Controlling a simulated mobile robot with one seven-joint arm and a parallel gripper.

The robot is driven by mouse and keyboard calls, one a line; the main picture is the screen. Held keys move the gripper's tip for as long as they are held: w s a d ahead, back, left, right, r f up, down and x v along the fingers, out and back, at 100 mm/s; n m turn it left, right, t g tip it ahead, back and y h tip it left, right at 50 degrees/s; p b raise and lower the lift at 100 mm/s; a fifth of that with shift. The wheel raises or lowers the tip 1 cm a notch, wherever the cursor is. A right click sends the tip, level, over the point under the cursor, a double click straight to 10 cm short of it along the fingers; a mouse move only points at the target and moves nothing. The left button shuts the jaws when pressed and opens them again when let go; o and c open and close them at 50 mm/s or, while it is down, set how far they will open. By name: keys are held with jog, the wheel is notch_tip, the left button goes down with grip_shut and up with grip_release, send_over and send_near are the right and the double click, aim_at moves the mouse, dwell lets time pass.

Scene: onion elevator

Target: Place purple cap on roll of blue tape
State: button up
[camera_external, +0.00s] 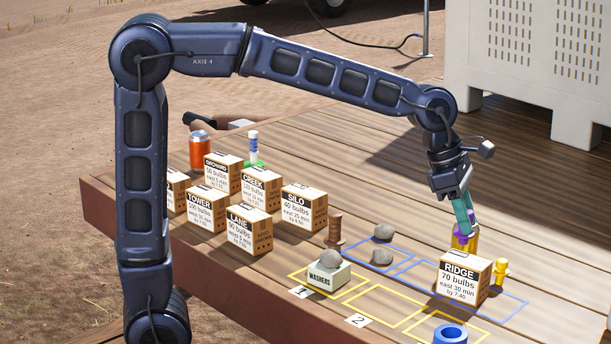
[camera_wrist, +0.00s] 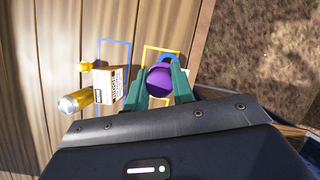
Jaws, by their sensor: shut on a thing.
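The purple cap (camera_wrist: 159,81) is between the green fingers of my gripper (camera_wrist: 160,88) in the wrist view, and the fingers are shut on it. In the external view my gripper (camera_external: 464,226) is above and behind the RIDGE box, with a little of the purple cap (camera_external: 463,239) showing at the fingertips. The roll of blue tape (camera_external: 450,334) lies on the deck at the bottom edge of the external view, nearer the camera than the gripper. In the wrist view the tape (camera_wrist: 167,58) shows just beyond the cap, partly hidden by it.
A yellow cylinder (camera_wrist: 76,101) and a small yellow object (camera_external: 500,271) are close by. A WASHERS box (camera_external: 322,277) with a stone, other stones and several cartons stand to the left.

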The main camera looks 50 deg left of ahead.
notch_tip(320, 180, down, 20)
jog(key=shift+s+d+r, duration=0.1)
dwell(0.5)
jog(key=o, duration=1)
jog(key=shift+c, duration=0.2)
jog(key=v, duration=1.2)
jog(key=s+a+r+m+t+y, duration=0.15)
jog(key=a+m, duration=0.35)
jog(key=a, duration=0.5)
jog(key=s+a+r+m, duration=0.2)
jog(key=a+m, duration=0.4)
jog(key=a, duration=0.5)
jog(key=s+a+f+m+t+y, duration=0.1)
jog(key=s+a+m+y, duration=0.1)
jog(key=s+a+m, duration=0.9)
jog(key=s+a, duration=0.1)
jog(key=a, duration=0.3)
jog(key=shift+a+m+y, duration=0.3)
jog(key=shift+a+y, duration=0.05)
jog(key=shift+a, duration=0.05)
jog(key=shift+s+f, duration=0.1)
jog(key=shift+s, duration=0.05)
